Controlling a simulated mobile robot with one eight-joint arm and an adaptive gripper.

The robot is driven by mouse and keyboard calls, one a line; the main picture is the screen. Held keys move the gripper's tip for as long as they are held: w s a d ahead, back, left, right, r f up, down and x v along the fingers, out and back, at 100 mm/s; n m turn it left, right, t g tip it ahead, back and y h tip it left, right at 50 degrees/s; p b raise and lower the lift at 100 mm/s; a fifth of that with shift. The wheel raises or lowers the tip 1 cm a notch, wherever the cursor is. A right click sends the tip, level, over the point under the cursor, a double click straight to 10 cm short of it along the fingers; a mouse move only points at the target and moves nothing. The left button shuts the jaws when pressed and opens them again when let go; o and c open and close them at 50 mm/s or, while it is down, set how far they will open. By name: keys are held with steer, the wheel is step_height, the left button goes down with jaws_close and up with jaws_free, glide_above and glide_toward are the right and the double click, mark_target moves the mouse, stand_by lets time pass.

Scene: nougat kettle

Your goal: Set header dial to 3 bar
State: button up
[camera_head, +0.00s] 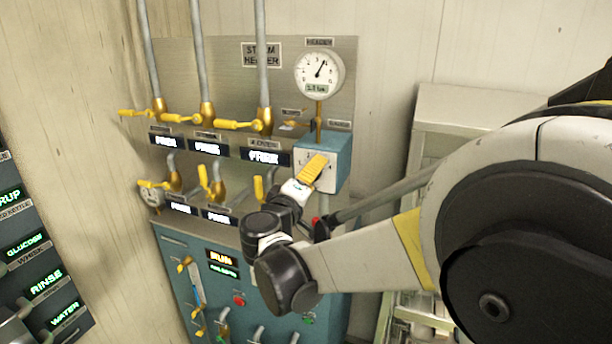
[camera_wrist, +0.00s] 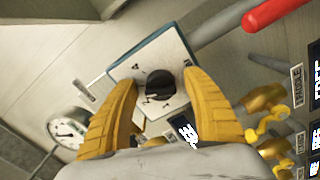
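The header dial is a black round knob (camera_wrist: 158,84) on a white plate with a blue-green edge, and its markings are small in the wrist view. In the head view the dial's box (camera_head: 330,180) is partly covered by my gripper (camera_head: 316,166), which hides the knob. In the wrist view my gripper (camera_wrist: 158,79) is open, with one yellow finger on each side of the knob and gaps between fingers and knob. The header gauge (camera_head: 319,73) stands above the box, its needle pointing up and slightly right; its green readout is too small to read surely. The gauge also shows in the wrist view (camera_wrist: 68,128).
Yellow-handled valves (camera_head: 237,125) and lit labels line the panel left of the box. A teal cabinet (camera_head: 180,245) with a red button stands below. A red-ended lever (camera_wrist: 268,14) lies close to the plate in the wrist view. A pale cabinet (camera_head: 450,110) stands right.

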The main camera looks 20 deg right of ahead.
steer(key=v, duration=1.2)
